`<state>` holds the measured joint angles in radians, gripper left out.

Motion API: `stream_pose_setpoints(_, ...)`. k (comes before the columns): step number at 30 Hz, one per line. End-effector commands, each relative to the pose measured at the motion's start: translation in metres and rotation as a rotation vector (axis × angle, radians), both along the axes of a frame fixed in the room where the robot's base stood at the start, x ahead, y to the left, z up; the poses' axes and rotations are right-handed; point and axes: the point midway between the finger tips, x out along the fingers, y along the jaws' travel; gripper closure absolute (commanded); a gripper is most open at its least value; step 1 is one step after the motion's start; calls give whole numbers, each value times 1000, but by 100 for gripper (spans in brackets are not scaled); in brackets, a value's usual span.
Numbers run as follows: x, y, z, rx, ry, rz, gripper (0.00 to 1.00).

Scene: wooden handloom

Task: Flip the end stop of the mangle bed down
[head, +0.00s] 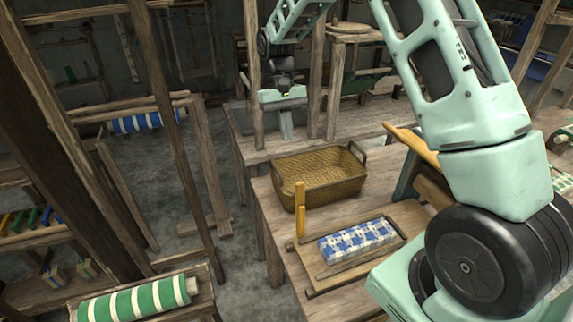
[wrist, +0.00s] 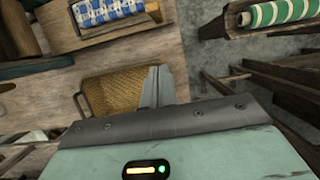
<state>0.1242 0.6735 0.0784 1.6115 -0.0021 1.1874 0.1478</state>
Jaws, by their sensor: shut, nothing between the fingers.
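The mangle bed (head: 342,268) is a wooden board on the table, with a blue-and-white checked cloth (head: 357,240) on it. The end stop looks to be the yellow-orange wooden bar (head: 300,208), standing upright at the bed's left end, in front of the basket. My gripper (head: 286,128) is shut and empty, pointing down beyond the basket, well away from the bar. Its closed fingers show in the wrist view (wrist: 157,88).
A wicker basket (head: 318,178) stands between my gripper and the bed; it is also in the wrist view (wrist: 108,92). Loom posts (head: 253,70) stand close to my gripper. A green-striped roll (head: 130,301) lies at the lower left. Open floor (head: 180,190) lies left of the table.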

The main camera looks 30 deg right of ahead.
Motion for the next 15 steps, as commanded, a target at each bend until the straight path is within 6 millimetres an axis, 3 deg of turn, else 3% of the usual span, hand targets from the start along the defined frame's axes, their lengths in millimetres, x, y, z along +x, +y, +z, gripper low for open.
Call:
stream_pose_setpoints(10, -1, 1, -2, 1, 1, 1, 100)
stream_pose_setpoints(15, -7, 2, -18, 1, 5, 1, 100)
